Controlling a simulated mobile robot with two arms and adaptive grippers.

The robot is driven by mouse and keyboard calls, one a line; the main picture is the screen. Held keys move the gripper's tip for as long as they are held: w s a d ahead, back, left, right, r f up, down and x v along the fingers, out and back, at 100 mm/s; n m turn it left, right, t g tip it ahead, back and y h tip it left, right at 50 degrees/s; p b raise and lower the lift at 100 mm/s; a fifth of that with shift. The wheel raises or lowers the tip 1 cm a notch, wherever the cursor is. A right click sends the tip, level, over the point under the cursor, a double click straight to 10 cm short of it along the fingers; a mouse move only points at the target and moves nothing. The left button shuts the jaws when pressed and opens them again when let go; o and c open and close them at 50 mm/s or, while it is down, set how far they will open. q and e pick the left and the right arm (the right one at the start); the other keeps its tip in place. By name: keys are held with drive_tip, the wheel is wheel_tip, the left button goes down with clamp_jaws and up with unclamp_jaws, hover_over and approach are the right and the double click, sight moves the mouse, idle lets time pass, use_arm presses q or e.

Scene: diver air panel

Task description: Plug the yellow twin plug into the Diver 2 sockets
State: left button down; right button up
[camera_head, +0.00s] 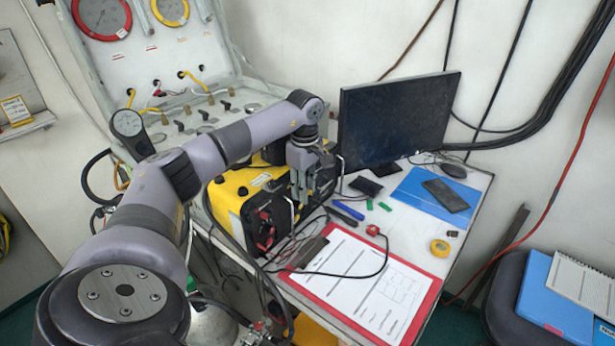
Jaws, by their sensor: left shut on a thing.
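My left gripper (314,188) points down in front of the yellow and black box (235,188), near its right end. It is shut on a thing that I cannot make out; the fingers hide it. Thin dark cables run close by the fingers. I cannot pick out the yellow twin plug or the Diver 2 sockets for certain. The box's front carries red and black parts (266,228), partly behind cables. My right gripper is not in view.
A red clipboard (433,290) with papers covers the table's front. A monitor (395,120), blue folder (415,200), dark phone-like slab (446,195) and yellow tape roll (440,247) are to the right. A gauge panel (135,55) stands behind left. Cables hang at the table's left edge.

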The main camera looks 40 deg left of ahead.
use_arm(q)
drive_tip(key=shift+s+a+r, duration=0.1)
drive_tip(key=shift+a+r, duration=0.15)
drive_tip(key=shift+a, duration=0.4)
drive_tip(key=c, duration=1.7)
unclamp_jaws()
drive_tip(key=shift+a, duration=0.1)
drive_tip(key=shift+o, duration=0.8)
drive_tip(key=shift+a+f, duration=0.15)
drive_tip(key=o, duration=0.4)
drive_tip(key=shift+f, duration=0.2)
drive_tip(key=shift+c, duration=0.2)
drive_tip(key=shift+s, duration=0.1)
wheel_tip(320, 180, up, 12)
drive_tip(key=shift+w+d, duration=0.2)
drive_tip(key=shift+d, duration=0.05)
drive_tip(key=shift+d, duration=0.1)
